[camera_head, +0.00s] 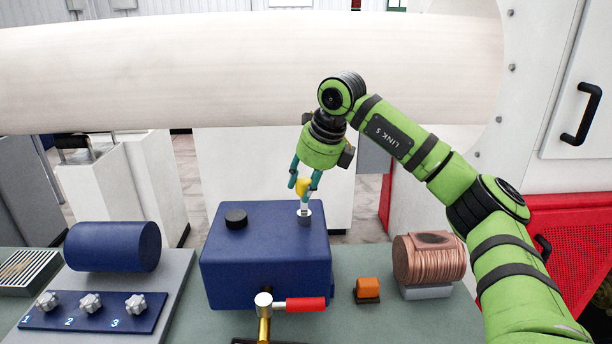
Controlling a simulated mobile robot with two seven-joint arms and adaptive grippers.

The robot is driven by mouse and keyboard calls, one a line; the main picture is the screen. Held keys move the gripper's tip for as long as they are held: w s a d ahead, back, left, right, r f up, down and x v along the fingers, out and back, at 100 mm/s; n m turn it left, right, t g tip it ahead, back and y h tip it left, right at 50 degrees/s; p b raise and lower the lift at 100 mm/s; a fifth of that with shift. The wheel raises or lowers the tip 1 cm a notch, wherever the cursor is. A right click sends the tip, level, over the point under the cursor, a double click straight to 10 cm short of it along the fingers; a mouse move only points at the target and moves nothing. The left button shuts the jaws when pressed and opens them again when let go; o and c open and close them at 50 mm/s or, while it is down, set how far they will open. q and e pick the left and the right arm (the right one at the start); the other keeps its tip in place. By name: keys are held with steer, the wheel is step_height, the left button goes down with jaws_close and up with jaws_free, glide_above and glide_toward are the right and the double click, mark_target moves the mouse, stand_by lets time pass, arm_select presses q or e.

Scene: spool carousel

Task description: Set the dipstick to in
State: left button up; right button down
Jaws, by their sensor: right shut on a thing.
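The dipstick (301,187) has a yellow handle and stands upright over a short grey tube on top of the blue tank (265,260), near its right back corner. A pale length shows between the handle and the tube mouth, and its lower end meets the tube. How deep it sits inside is hidden. My right gripper (304,188) points down from above and is shut on the yellow handle. My left gripper is not in view.
A black cap (236,219) sits on the tank. A red-handled valve (300,304) stands in front. An orange block (367,289) and a copper coil (429,258) are at right; a blue cylinder (113,247) and numbered knobs (90,304) are at left.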

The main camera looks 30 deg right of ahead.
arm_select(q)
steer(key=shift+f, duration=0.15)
arm_select(e)
steer(key=shift+w+f, duration=0.1)
steer(key=shift+f, duration=0.2)
steer(key=c, duration=0.9)
jaws_free()
steer(key=shift+w, duration=0.1)
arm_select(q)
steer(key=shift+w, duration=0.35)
arm_select(e)
steer(key=shift+o, duration=0.2)
steer(key=shift+w+f, duration=0.2)
steer(key=shift+s+r, duration=0.1)
steer(key=shift+r, duration=0.05)
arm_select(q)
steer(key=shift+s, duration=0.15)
arm_select(e)
steer(key=v, duration=1.1)
steer(key=shift+r, duration=0.3)
steer(key=shift+d, duration=0.15)
